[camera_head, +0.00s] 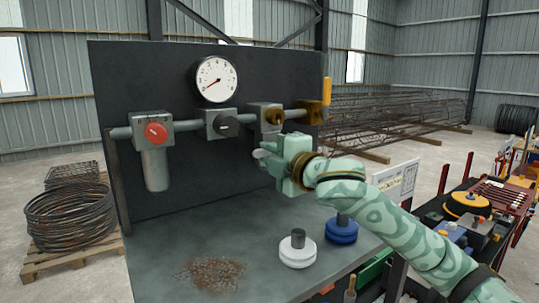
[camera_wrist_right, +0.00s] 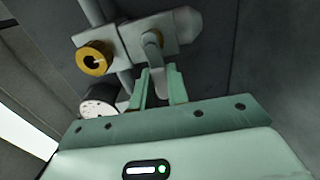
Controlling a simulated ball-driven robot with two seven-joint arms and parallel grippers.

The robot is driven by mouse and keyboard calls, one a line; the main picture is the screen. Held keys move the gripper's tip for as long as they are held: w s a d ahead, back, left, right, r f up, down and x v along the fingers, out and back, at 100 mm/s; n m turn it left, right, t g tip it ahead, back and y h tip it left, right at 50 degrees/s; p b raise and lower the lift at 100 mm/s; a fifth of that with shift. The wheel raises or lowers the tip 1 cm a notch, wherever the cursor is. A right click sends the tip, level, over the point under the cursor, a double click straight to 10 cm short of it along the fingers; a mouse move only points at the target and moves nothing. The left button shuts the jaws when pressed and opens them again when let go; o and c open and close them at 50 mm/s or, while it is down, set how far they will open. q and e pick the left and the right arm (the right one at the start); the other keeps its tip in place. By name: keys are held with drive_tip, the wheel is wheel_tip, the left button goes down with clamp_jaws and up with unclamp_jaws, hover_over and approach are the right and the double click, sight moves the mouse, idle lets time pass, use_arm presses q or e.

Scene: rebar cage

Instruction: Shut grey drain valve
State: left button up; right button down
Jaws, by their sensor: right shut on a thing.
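The grey drain valve (camera_wrist_right: 152,44) shows in the right wrist view as a grey rounded lever on a grey block, beside a brass knob (camera_wrist_right: 95,57) with a dark centre. My right gripper (camera_wrist_right: 158,86) is shut on the lever's lower end, one finger on each side. In the head view my right gripper (camera_head: 262,154) is in front of the panel, below the block with the brass knob (camera_head: 273,116). How far the valve is turned I cannot tell. My left gripper is not in view.
A white round piece (camera_head: 297,254) and a blue one (camera_head: 341,231) stand on the bench (camera_head: 170,235) below my right arm.

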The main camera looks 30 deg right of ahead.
drive_tip(key=c, duration=1.4)
unclamp_jaws()
drive_tip(key=shift+o, duration=0.2)
drive_tip(key=shift+s, duration=0.1)
drive_tip(key=s+d+b, duration=0.1)
drive_tip(key=s+b, duration=1)
drive_tip(key=s, duration=0.5)
drive_tip(key=shift+d, duration=0.2)
